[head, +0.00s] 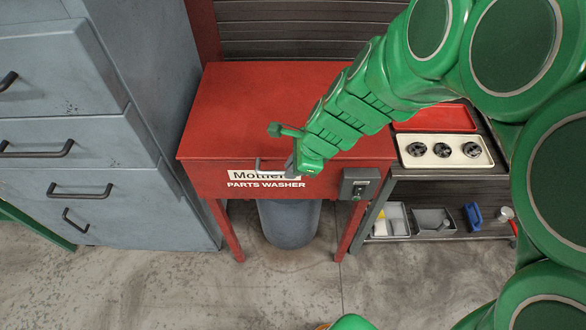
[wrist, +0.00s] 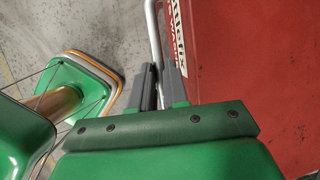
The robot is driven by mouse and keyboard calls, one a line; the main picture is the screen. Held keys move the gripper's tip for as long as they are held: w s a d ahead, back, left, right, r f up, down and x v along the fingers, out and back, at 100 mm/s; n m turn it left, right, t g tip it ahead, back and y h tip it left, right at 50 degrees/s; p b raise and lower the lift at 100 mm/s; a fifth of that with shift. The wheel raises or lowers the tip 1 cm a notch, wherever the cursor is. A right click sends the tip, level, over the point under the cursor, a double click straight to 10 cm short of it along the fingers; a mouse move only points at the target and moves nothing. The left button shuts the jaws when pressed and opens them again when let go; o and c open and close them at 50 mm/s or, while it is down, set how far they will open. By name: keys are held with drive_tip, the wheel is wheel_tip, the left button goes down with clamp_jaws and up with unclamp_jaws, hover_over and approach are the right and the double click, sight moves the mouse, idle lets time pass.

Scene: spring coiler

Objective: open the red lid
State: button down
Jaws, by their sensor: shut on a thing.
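The red lid (head: 265,100) is the flat top of the red parts washer and looks closed. A light metal bar handle (head: 268,164) runs along the front edge of the lid, above the white "PARTS WASHER" lettering. My gripper (head: 291,165) is at this handle, and my green arm hides the right part of the lid. The fingers hide the gripped part of the handle.
A grey drawer cabinet (head: 70,120) stands close on the left. A grey switch box (head: 360,184) is on the washer's front right. On the right, a shelf holds a white tray (head: 410,160) with three dark round parts. The concrete floor (head: 180,280) in front is clear.

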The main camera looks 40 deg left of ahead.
drive_tip(key=w+a+r, duration=0.3)
drive_tip(key=r, duration=0.6)
drive_tip(key=w+a+r+g+h, duration=0.1)
drive_tip(key=w+a+r, duration=0.2)
drive_tip(key=r, duration=0.6)
drive_tip(key=w+a+r, duration=0.3)
drive_tip(key=r, duration=0.7)
drive_tip(key=shift+w+m+g+h, duration=0.2)
drive_tip(key=shift+m+g+h, duration=0.1)
drive_tip(key=shift+g+h, duration=0.1)
drive_tip(key=shift+r, duration=0.1)
drive_tip(key=c, duration=1.2)
unclamp_jaws()
drive_tip(key=shift+c, duration=0.2)
drive_tip(key=shift+o, duration=0.6)
drive_tip(key=shift+s, duration=0.1)
drive_tip(key=shift+r, duration=0.2)
